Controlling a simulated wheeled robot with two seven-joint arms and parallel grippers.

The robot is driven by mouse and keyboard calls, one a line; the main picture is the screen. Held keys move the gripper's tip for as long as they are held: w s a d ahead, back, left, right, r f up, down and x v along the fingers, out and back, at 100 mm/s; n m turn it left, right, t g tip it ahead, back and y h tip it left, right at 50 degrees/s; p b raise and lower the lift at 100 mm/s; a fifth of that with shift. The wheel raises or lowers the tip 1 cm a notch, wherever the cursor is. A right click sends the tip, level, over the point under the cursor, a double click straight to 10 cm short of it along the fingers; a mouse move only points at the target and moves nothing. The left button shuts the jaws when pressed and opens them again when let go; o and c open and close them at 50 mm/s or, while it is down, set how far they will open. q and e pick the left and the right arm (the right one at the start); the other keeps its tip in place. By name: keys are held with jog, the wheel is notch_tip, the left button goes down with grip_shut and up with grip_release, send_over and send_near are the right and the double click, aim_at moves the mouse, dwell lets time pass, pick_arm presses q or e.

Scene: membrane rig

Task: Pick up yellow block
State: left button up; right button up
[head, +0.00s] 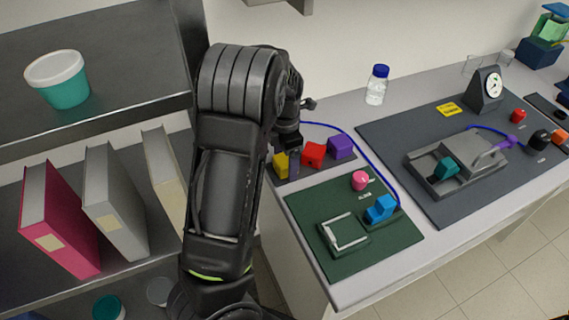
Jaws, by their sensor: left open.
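The yellow block (280,166) sits at the left end of a row on a small dark tray (305,171) at the back left of the bench. My left gripper (289,155) points down at the yellow block and is open. One finger shows just right of the block, between it and the red block (313,154). The other finger is not clearly visible. I cannot tell whether the fingers touch the block. A purple block (341,147) stands right of the red one. My right gripper is not in view.
A green mat (335,266) with a pink knob (360,180) and a blue block (381,207) lies in front. A dark mat (400,135) with a grey fixture is to the right. A blue-capped bottle (377,86) stands behind. A shelf with binders is at left.

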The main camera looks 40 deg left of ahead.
pick_arm(q)
jog(key=shift+c, duration=0.2)
jog(key=c, duration=1.6)
jog(key=shift+r, duration=0.15)
